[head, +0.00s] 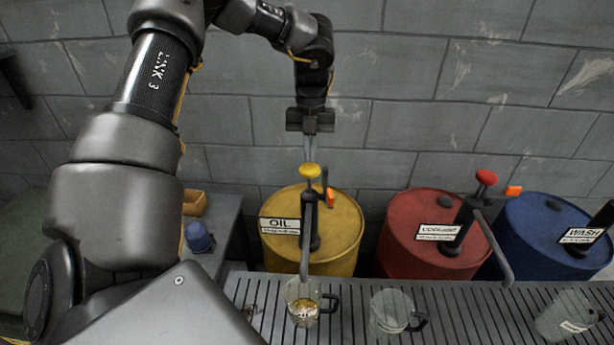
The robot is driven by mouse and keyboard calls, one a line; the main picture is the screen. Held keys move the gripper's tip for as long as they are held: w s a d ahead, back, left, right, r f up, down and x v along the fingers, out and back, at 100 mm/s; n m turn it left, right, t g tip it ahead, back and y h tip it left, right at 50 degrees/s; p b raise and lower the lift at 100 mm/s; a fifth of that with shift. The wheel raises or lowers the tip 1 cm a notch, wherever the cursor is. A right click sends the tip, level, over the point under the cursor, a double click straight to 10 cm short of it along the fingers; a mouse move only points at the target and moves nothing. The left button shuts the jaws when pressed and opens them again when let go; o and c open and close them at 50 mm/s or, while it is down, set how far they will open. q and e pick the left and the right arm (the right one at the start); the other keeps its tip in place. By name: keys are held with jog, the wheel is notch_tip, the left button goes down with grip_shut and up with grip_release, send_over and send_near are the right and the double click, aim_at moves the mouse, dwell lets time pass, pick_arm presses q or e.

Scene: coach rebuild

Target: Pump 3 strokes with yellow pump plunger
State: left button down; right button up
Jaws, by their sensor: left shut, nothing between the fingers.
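The yellow pump plunger (310,171) tops the pump on the yellow oil drum (344,235), labelled OIL. The plunger knob stands above the pump body, whose spout bends down over a glass mug (303,303). The mug stands on the slatted bench and holds some amber liquid. My left gripper (309,156) points down from above, right over the yellow knob. Its fingers are shut with nothing between them. The fingertips are at or just above the knob; I cannot tell whether they touch. My right gripper is not in view.
A red coolant drum (407,215) with a red-knobbed pump (486,177) and a blue WASH drum (530,225) stand to the right. A block wall is behind.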

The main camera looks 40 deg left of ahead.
aim_at(310, 165)
pick_arm(q)
jog(key=shift+f, duration=0.15)
dwell(0.5)
jog(key=shift+f+b, duration=2.8)
jog(key=shift+f, duration=0.45)
jog(key=shift+s+f, duration=0.1)
jog(key=shift+f, duration=0.1)
jog(key=shift+r, duration=0.1)
jog(key=shift+r+p, duration=2.05)
jog(key=shift+r, duration=1.45)
jog(key=shift+f, duration=0.15)
